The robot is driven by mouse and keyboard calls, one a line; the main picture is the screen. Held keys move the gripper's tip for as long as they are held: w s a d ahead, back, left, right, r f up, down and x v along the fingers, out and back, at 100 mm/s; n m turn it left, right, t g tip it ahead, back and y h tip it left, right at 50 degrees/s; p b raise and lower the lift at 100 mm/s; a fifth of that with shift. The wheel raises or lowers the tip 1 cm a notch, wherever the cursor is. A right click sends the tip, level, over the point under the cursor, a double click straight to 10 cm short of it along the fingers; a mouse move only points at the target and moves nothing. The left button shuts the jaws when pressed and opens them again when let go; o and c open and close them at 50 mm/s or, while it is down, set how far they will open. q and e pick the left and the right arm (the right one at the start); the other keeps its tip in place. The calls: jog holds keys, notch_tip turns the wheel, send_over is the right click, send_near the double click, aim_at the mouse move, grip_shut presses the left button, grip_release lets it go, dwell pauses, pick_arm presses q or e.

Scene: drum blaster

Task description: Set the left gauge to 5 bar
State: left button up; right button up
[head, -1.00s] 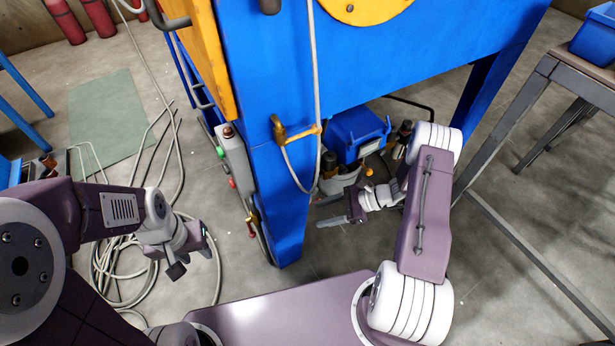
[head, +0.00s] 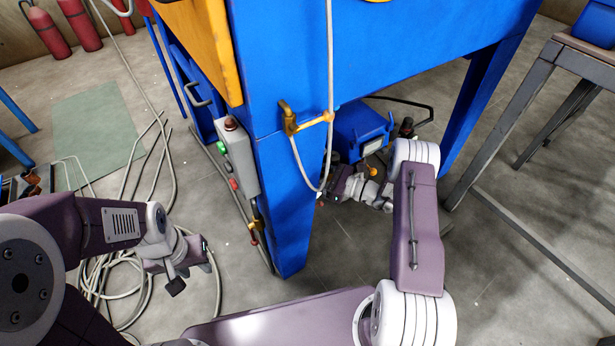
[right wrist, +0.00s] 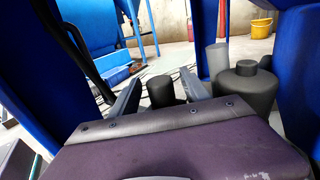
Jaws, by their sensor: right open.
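No gauge face can be made out in either view. Under the blue machine, a blue-lidded unit (head: 361,128) stands with small dark and yellow fittings (head: 372,171) beside it. My right arm reaches in there, and my right gripper (head: 334,188) is partly lost against the machine's leg and the unit. In the right wrist view my right gripper (right wrist: 162,78) is open, its fingers apart. A dark cylinder (right wrist: 160,91) shows between and beyond them; I cannot tell whether they touch it. My left gripper (head: 192,268) hangs over the floor, away from the unit; its jaw gap is unclear.
The blue machine leg (head: 282,215) stands between my arms, with a grey control box (head: 237,158) on its side. A brass valve (head: 291,118) and pale hose hang above. Coiled hose (head: 110,270) lies left. A dark rounded canister (right wrist: 245,88) stands right of the gripper.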

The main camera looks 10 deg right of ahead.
jog(key=shift+a, duration=0.1)
grip_shut()
jog(key=shift+r+t+p, duration=0.2)
jog(key=shift+t+p, duration=0.1)
jog(key=shift+p, duration=0.25)
jog(key=m+t+h+p, duration=0.2)
jog(key=h+p, duration=0.1)
jog(key=shift+a+r+m+t+p, duration=0.1)
jog(key=shift+m+t+p, duration=0.2)
jog(key=shift+p, duration=0.1)
jog(key=m+t+h+p, duration=0.1)
jog(key=m+h+p, duration=0.1)
jog(key=h, duration=0.1)
jog(key=shift+t, duration=0.4)
jog(key=shift+f+m+t+h+p, duration=0.25)
jog(key=shift+m+t+h+p, duration=0.15)
jog(key=shift+m+h+p, duration=0.25)
grip_release()
